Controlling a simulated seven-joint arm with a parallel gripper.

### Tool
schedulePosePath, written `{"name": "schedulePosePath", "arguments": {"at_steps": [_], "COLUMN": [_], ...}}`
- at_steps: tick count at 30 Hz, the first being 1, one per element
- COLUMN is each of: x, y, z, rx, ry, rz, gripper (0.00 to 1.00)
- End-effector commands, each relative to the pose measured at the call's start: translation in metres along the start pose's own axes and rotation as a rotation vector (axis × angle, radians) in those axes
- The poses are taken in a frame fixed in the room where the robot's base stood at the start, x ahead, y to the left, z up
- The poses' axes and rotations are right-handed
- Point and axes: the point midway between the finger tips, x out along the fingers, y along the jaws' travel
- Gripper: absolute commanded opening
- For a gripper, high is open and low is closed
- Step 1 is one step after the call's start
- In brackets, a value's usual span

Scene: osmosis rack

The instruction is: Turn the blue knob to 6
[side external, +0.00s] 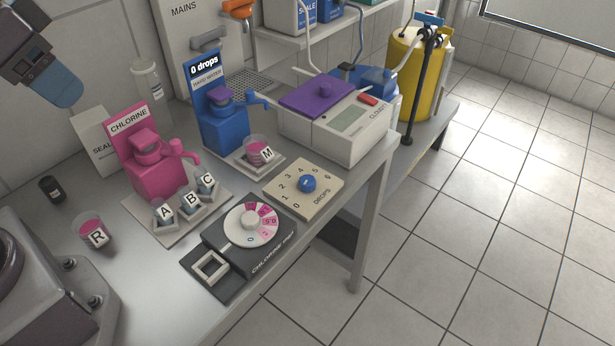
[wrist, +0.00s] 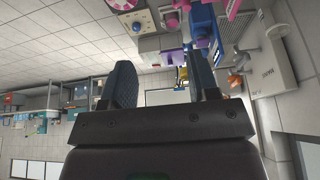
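The blue knob (side external: 308,183) sits on a beige plate (side external: 272,193) marked DROPS, with numbers 0 to 6 around it. A small light mark shows on the knob, but I cannot tell which number it points to. The knob also shows near the top of the wrist view (wrist: 136,27). The sign (side external: 205,67) on the blue hand-wash dispenser reads "0 drops". My gripper (wrist: 163,80) is open, with two dark fingers apart and nothing between them. In the side view only part of it shows at the upper left, far from the knob and above the bench.
A chlorine test dial (side external: 250,223) stands in front of the plate. Cups M (side external: 259,152), R (side external: 95,234), A, B and C are near. A pink chlorine dispenser (side external: 150,177) is left; a white machine with a purple lid (side external: 318,95) stands behind. Air above the knob is clear.

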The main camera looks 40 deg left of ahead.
Motion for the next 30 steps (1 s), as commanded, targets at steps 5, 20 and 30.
{"name": "schedulePosePath", "arguments": {"at_steps": [5,20,30], "x": [0.032,0.185,0.295], "y": [0.013,0.077,0.119], "z": [-0.033,-0.138,-0.179], "rx": [0.039,-0.473,-1.177], "ry": [-0.152,-0.409,-0.39], "rz": [0.013,-0.108,-0.28], "gripper": [0.61,0.61,0.61]}}
